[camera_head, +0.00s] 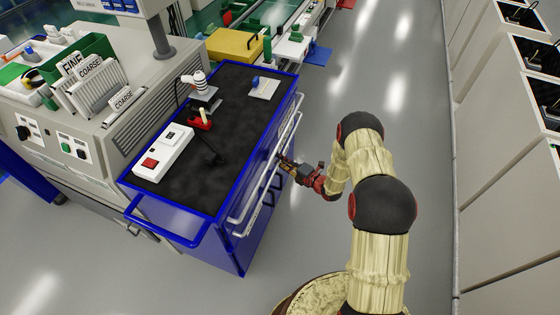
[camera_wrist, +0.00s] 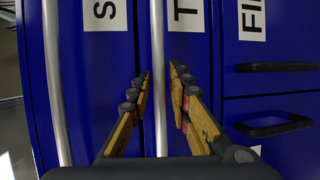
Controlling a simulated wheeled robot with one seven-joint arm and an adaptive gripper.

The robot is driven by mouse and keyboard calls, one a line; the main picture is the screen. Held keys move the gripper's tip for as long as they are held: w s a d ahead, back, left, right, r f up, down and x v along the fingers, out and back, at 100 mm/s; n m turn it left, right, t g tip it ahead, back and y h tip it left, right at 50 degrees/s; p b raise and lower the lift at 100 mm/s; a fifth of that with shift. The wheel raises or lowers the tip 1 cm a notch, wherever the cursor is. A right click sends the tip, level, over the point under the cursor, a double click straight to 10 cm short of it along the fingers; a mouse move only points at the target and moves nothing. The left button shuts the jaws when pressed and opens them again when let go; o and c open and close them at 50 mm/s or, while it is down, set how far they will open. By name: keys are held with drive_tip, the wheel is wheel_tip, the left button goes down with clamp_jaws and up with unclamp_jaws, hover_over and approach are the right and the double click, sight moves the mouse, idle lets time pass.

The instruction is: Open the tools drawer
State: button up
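The blue cart (camera_head: 245,250) has drawer fronts with long silver bar handles on its right side. In the wrist view, a drawer front with a label starting with "T" (camera_wrist: 187,14) has a silver bar handle (camera_wrist: 158,40) along its left edge. The rest of that label is cut off. My gripper (camera_wrist: 160,72) is open, with one finger on each side of this bar. I cannot tell whether the fingers touch it. In the head view my gripper (camera_head: 284,163) is at the cart's handle side. The drawer looks shut.
A neighbouring drawer front with an "S" label (camera_wrist: 98,14) has its own silver bar (camera_wrist: 52,70). To the right are black handles (camera_wrist: 275,125) below a label starting "FI".

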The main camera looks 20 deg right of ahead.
drive_tip(key=shift+w+a+f, duration=0.1)
drive_tip(key=shift+w+a, duration=0.15)
drive_tip(key=shift+w, duration=0.2)
drive_tip(key=c, duration=0.4)
clamp_jaws()
